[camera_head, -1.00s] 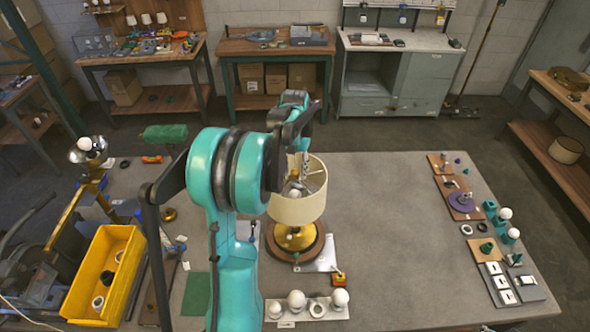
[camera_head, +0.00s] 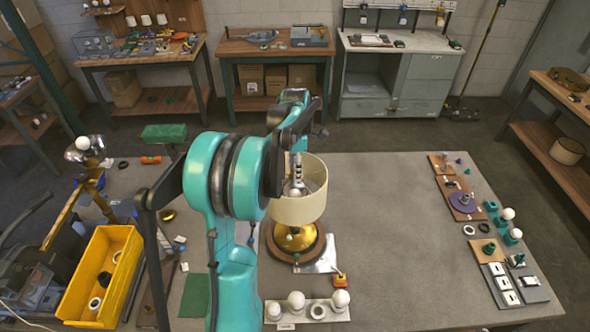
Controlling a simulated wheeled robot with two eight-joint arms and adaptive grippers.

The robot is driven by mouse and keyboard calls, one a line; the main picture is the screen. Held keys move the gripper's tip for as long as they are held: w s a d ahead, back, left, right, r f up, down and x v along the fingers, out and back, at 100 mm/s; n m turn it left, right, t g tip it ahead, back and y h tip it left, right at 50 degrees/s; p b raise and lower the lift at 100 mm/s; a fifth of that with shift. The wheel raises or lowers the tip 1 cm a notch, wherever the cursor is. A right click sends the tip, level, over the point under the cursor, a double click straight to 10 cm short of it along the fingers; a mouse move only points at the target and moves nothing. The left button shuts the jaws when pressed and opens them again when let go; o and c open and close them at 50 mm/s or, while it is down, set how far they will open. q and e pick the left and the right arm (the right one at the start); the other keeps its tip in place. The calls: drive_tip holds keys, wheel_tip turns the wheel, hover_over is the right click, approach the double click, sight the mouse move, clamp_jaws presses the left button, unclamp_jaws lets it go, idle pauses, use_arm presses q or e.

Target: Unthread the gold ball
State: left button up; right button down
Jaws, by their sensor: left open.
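The table lamp stands upright on the bench, with a cream shade (camera_head: 298,211), a rounded gold body (camera_head: 296,240) and a round wooden base (camera_head: 312,252). My left arm reaches over from the front. Its gripper (camera_head: 298,188) points down into the shade's open top, with its fingertips close to the lamp's centre. The jaws are open, though their gap is hard to see. I cannot make out the gold ball at the shade's top; the gripper covers that spot. My right gripper is out of view.
A yellow bin (camera_head: 126,262) stands at left. Boards with small parts line the right edge. The bench between lamp and right edge is clear.

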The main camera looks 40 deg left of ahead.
use_arm(q)
drive_tip(key=m, duration=0.6)
drive_tip(key=shift+m+b, duration=0.35)
drive_tip(key=shift+m, duration=0.05)
drive_tip(key=m, duration=0.6)
drive_tip(key=shift+d+b, duration=0.1)
drive_tip(key=shift+b, duration=0.2)
drive_tip(key=m, duration=1)
drive_tip(key=shift+b, duration=0.35)
clamp_jaws()
drive_tip(key=n, duration=0.6)
drive_tip(key=shift+n, duration=0.3)
